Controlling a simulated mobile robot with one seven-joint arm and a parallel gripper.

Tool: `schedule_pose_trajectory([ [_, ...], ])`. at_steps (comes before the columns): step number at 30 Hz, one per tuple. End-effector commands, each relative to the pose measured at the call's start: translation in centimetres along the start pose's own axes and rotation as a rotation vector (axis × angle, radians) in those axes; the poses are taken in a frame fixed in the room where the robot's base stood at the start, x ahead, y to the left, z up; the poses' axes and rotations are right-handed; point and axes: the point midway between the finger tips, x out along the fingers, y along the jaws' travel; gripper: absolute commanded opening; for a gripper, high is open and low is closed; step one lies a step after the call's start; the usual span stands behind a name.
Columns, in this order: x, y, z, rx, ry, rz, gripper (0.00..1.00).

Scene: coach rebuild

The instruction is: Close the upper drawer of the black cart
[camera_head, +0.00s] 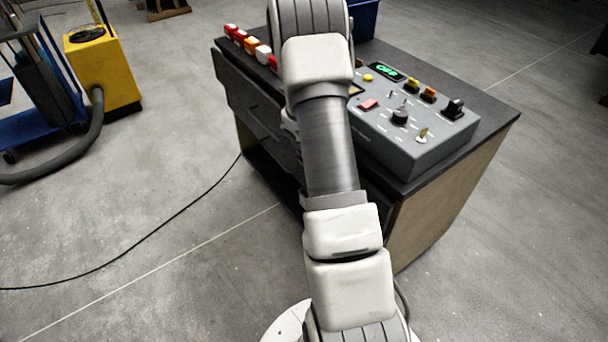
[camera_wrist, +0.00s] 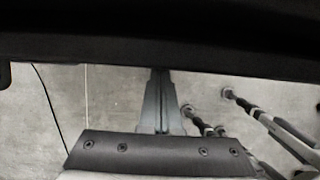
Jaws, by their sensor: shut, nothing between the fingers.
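The black cart (camera_head: 487,118) stands in the middle of the head view, with a dark top and brown side panel. Its dark drawer front (camera_head: 243,98) faces left and looks set out from the body; how far is unclear. My arm hides part of the cart's front, and my gripper is hidden in the head view. In the wrist view my gripper (camera_wrist: 161,72) is shut and empty. Its fingertips reach the lower edge of a broad dark surface (camera_wrist: 75,40), probably the cart's front. I cannot tell whether they touch it.
A grey control box (camera_head: 420,150) and several red, white and orange blocks (camera_head: 250,46) sit on the cart. A yellow machine (camera_head: 108,70) with a hose and a blue trolley (camera_head: 40,112) stand at left.

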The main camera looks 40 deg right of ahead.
Motion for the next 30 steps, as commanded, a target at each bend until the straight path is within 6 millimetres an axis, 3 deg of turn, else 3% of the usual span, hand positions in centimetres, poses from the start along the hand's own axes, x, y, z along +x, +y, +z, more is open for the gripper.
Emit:
schedule_pose_trajectory([
  [3,0.5,-0.1,1.7,0.003,0.0,-0.002,0.0],
  [9,1.1,0.0,3.0,0.001,0.0,0.0,0.0],
  [30,1.1,0.3,2.9,0.002,-0.004,0.0,0.0],
])
